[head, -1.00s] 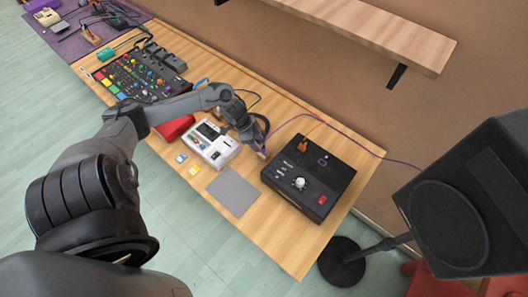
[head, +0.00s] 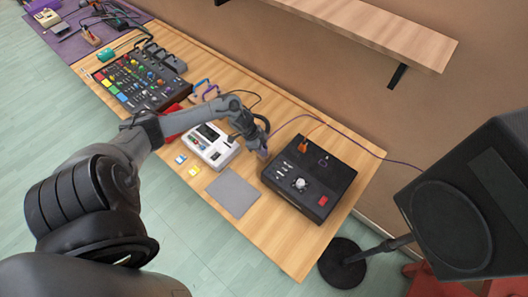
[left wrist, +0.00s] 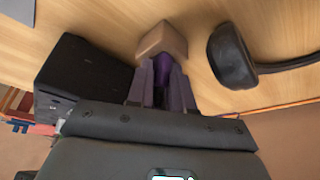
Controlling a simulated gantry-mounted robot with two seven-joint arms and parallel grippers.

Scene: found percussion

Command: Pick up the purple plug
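The purple plug (left wrist: 163,68) shows in the left wrist view at a small wooden block (left wrist: 162,40), which stands on the wooden tabletop. My left gripper (left wrist: 161,75) has one finger on each side of the plug. I cannot tell whether the fingers press on it or leave a small gap. In the head view, my left gripper (head: 262,149) is low over the table, between the white device and the black box, and largely hides the plug and block. My right gripper is in neither view.
A black box (head: 318,187) with knobs stands right of the gripper, a white device (head: 211,149) left of it. A black rounded object (left wrist: 230,55) with a cable lies near the block. A grey pad (head: 233,194) lies in front. A shelf (head: 370,28) overhangs behind.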

